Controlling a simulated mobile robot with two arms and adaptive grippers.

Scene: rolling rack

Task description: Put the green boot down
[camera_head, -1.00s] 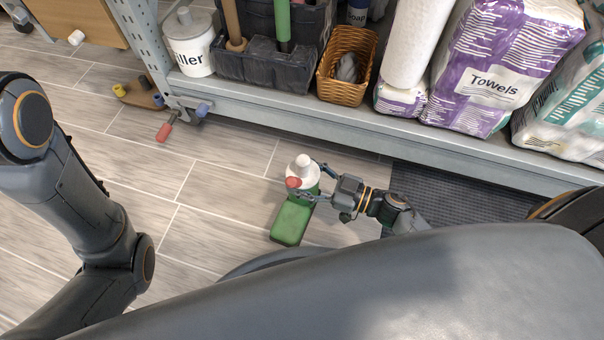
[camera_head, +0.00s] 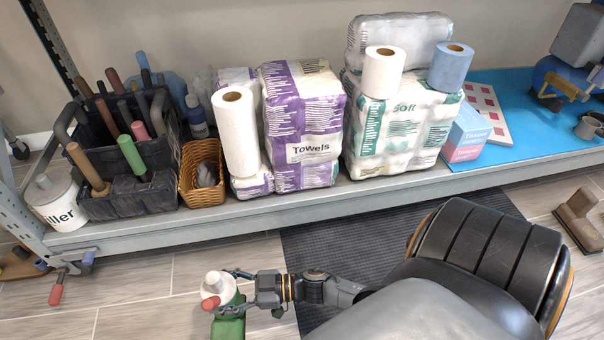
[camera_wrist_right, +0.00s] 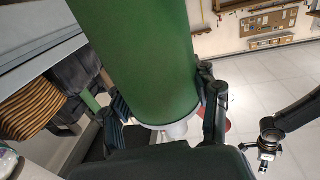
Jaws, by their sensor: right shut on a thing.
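My right gripper (camera_head: 228,290) is shut around a green bottle (camera_head: 228,329) with a white top and a red tip. It is held in front of the shelf. The lower part of the bottle is cut off by the picture's bottom edge. In the right wrist view the green body (camera_wrist_right: 145,60) fills the middle, and the fingers (camera_wrist_right: 165,110) press on both sides near its white end. No boot shape shows. What appears to be my left gripper (camera_wrist_right: 266,155) is small at the right of the wrist view; its fingers are unclear.
A grey shelf (camera_head: 250,223) holds a filler tub (camera_head: 58,207), a dark tool caddy (camera_head: 150,196), a wicker basket (camera_head: 205,150), towel packs (camera_head: 305,120) and paper rolls. A dark mat (camera_head: 310,258) lies below. A brown block (camera_head: 580,220) lies at the right.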

